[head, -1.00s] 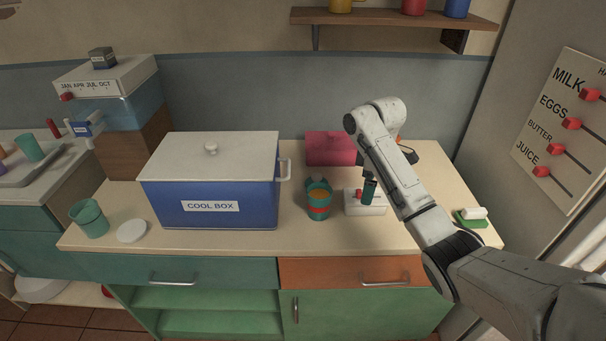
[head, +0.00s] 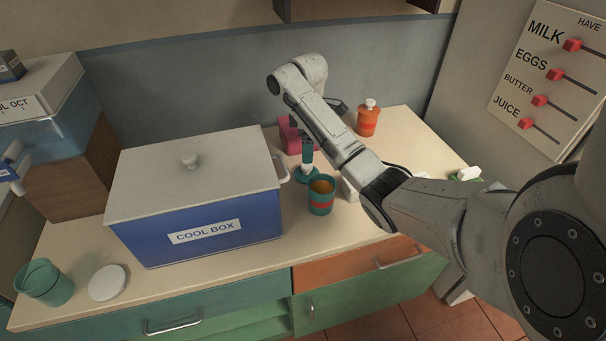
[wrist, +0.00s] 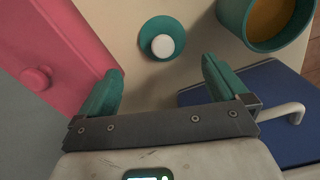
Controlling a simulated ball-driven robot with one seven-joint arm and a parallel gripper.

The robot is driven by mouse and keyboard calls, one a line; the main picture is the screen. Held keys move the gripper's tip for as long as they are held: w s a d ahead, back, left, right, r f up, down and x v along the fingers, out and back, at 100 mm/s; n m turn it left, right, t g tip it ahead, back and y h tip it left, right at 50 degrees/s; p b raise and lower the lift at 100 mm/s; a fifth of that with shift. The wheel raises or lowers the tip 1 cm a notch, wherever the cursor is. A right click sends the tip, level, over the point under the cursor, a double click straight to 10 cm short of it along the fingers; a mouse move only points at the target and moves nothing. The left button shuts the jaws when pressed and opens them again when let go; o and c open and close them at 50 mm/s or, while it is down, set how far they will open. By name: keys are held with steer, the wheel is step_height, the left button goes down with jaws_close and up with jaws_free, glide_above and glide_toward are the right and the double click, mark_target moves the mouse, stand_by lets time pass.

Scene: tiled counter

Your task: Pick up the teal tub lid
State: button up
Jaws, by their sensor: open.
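The teal tub lid is a small disc with a white knob (wrist: 162,44); in the wrist view it lies flat on the counter just ahead of my fingertips, between their lines. In the head view the lid (head: 302,172) shows beside the cool box, partly hidden by my gripper. My gripper (wrist: 161,78) is open and empty, with a teal finger on either side. In the head view my gripper (head: 307,152) hangs close to the lid; whether it touches cannot be told. A teal tub with orange contents (head: 321,196) stands in front of the lid.
The blue cool box (head: 205,225) stands left of the lid, its handle close by. A pink box (wrist: 60,40) is on the other side of my gripper. An orange bottle (head: 367,123) stands at the back. A white round lid (head: 108,283) and another teal tub (head: 44,283) are far left.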

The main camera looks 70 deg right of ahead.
mark_target(307, 166)
step_height(307, 166, down, 4)
steer(key=shift+r+b, duration=0.15)
steer(key=shift+b, duration=0.9)
steer(key=shift+s+a+f+p, duration=0.1)
steer(key=shift+f+p, duration=0.05)
steer(key=shift+f, duration=1.15)
steer(key=shift+s+a+f+p, duration=0.1)
steer(key=shift+f+p, duration=0.05)
steer(key=shift+f, duration=1.15)
steer(key=shift+w, duration=0.1)
steer(key=c, duration=0.9)
steer(key=shift+o, duration=0.2)
steer(key=shift+r, duration=0.15)
